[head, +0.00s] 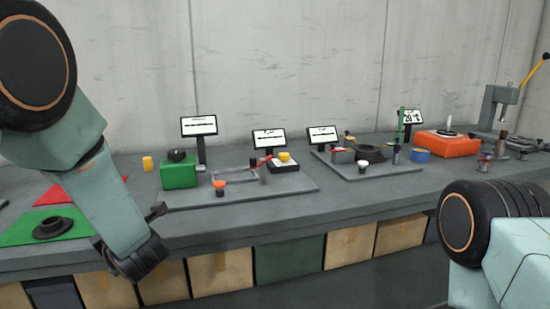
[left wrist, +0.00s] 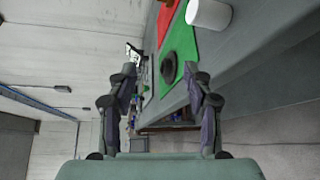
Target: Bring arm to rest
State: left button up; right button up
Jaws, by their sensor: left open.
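My left arm comes in from the left in the head view and bends down over the bench's front edge. Only a small part of my left gripper (head: 157,212) shows there, beside the dark wrist joint. In the left wrist view both fingers of my left gripper (left wrist: 163,76) stand apart with nothing held between them. Beyond them lie a green mat (left wrist: 187,48) and a dark round part (left wrist: 170,69). My right arm shows at the lower right of the head view, but its gripper is outside the picture.
The grey bench (head: 290,215) runs along the wall. It holds a green mat (head: 20,232), a red mat (head: 55,195), a green box (head: 178,173), an orange block (head: 446,144) and small screens. Cardboard boxes (head: 350,246) sit below. A white cylinder (left wrist: 208,13) is near the bench edge.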

pick_arm(q)
jog(key=s+d+f+m+g+h+b, duration=0.1)
jog(key=s+d+f+m+h, duration=0.25)
jog(key=f+m, duration=0.4)
jog(key=s+d+f+m+g+h+b, duration=0.1)
jog(key=s+d+f+m+h, duration=0.1)
jog(key=s+f+m, duration=0.4)
jog(key=s+d+f+m+g+h, duration=0.1)
jog(key=s+d+f+m+h, duration=0.15)
jog(key=f+m, duration=0.65)
jog(key=s+d+f+m+g+h+b, duration=0.1)
jog(key=s+d+f+m+g, duration=0.1)
jog(key=s+f, duration=0.3)
jog(key=s+d+f+m+g+h+b, duration=0.1)
jog(key=s+f, duration=0.5)
jog(key=s, duration=0.7)
jog(key=s+d+f+m+g+h+b, duration=0.2)
jog(key=s+d+f+m+g, duration=0.1)
jog(key=s+f, duration=0.3)
jog(key=s+m+g, duration=0.1)
jog(key=s, duration=0.1)
jog(key=shift+s+d+g+b, duration=0.3)
jog(key=shift+s+d, duration=0.1)
